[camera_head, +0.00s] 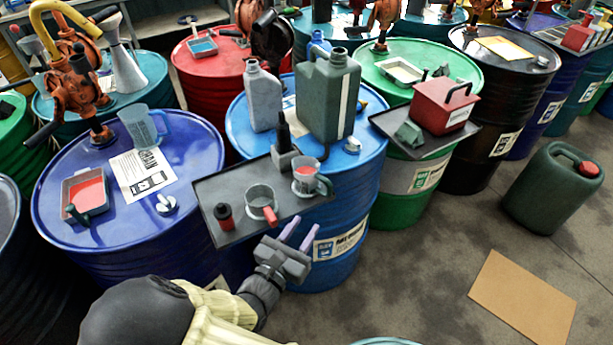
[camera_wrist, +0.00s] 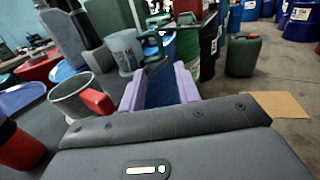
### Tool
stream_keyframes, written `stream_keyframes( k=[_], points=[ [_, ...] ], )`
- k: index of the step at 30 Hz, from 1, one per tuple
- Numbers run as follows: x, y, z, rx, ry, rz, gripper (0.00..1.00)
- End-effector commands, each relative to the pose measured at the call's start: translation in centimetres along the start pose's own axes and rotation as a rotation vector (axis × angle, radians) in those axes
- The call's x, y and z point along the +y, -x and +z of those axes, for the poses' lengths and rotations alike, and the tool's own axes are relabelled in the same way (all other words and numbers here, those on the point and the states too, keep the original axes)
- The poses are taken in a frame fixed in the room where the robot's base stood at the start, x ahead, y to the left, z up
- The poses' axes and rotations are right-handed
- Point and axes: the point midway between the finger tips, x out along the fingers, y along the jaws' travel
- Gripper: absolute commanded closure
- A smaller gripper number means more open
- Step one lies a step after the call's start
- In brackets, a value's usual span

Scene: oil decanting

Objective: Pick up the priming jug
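No label in view says which vessel is the priming jug. A larger bluish measuring jug (camera_head: 138,128) stands on the left blue drum. My gripper (camera_head: 305,224) is open and empty, just off the tray's front right edge. In the wrist view, the red-handled jug (camera_wrist: 72,98) is left of my fingers (camera_wrist: 160,85), and the grey-handled jug (camera_wrist: 124,52) is beyond them, slightly left.
A black-and-red container (camera_head: 224,215) stands at the tray's left end. A pump-like tool (camera_head: 284,150) stands behind the jugs. A green jerrycan (camera_head: 554,187) and cardboard (camera_head: 522,299) are on the open floor at right.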

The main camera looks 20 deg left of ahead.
Motion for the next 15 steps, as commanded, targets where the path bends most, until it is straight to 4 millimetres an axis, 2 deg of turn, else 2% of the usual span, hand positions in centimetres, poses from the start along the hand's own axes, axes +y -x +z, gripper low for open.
stream_keyframes(
  k=[9, 15],
  points=[
    [-0.2, -5.8, 0.1, -0.001, 0.001, -0.005, 0.67],
    [0.0, -7.6, 0.0, 0.001, -0.001, 0.000, 0.67]
  ],
)
